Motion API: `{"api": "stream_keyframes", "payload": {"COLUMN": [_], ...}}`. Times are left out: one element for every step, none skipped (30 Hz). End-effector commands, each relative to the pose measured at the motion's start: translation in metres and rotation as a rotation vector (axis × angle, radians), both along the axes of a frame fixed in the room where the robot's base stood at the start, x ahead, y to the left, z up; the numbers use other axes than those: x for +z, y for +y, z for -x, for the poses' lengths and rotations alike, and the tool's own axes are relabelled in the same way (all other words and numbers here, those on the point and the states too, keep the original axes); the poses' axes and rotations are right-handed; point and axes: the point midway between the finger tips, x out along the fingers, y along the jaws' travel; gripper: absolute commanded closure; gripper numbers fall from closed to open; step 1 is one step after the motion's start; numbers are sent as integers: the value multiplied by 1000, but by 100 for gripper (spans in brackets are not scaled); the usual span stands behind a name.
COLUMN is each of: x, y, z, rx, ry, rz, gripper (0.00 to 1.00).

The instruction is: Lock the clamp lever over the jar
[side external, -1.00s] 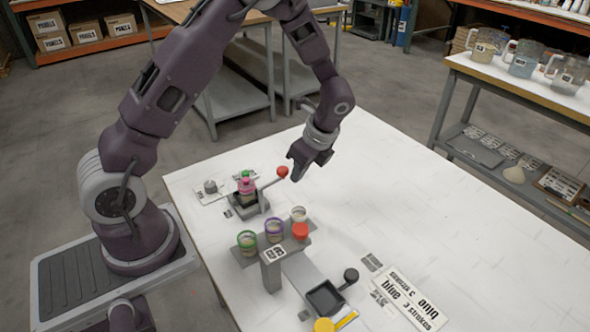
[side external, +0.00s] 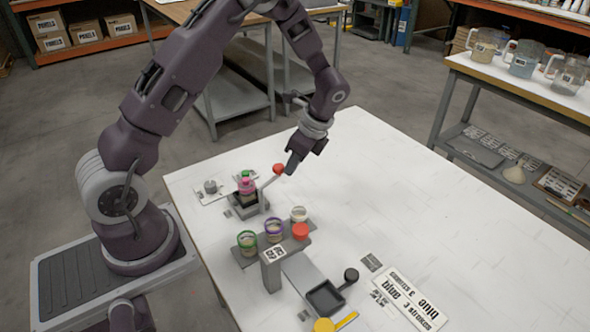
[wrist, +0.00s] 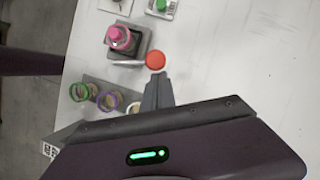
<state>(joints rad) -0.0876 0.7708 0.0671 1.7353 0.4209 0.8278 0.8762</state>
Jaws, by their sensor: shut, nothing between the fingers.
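The clamp lever (side external: 270,182) is a grey bar with a red ball knob (side external: 279,169), tilted up from the clamp base (side external: 244,208).
A rack (side external: 270,252) with green, purple and pale-rimmed cups and a red one stands in front of the clamp. A dark tray (side external: 324,298), a yellow-lidded item (side external: 325,325) and a label card (side external: 412,303) lie nearer. The table's right side is clear.

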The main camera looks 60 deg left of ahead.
Motion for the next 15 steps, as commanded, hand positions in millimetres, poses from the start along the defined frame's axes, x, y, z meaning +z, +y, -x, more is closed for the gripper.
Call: {"api": "stream_keyframes", "payload": {"x": [0, 0, 0, 0, 0, 0, 0, 0, 0, 0, 0, 0, 0, 0, 0], "y": [4, 7, 11, 13, 16, 19, 22, 24, 27, 30, 32, 35, 38, 40, 43], "z": [-1, -1, -1, -1, -1, -1, -1, 0, 0, 1, 1, 2, 3, 3, 5], "rx": [45, 73, 112, 141, 169, 209, 237, 264, 304, 332, 359, 399, 426, 454, 494], "ry": [-1, 0, 0, 0, 0, 0, -1, 1, 0, 0, 1, 0, 0, -1, 0], "rz": [0, 0, 0, 0, -1, 0, 0, -1, 0, 0, -1, 0, 0, 0, 0], "gripper": [100, 100, 100, 100, 100, 100, 100, 100, 100, 100, 100, 100, 100, 100, 100]}}
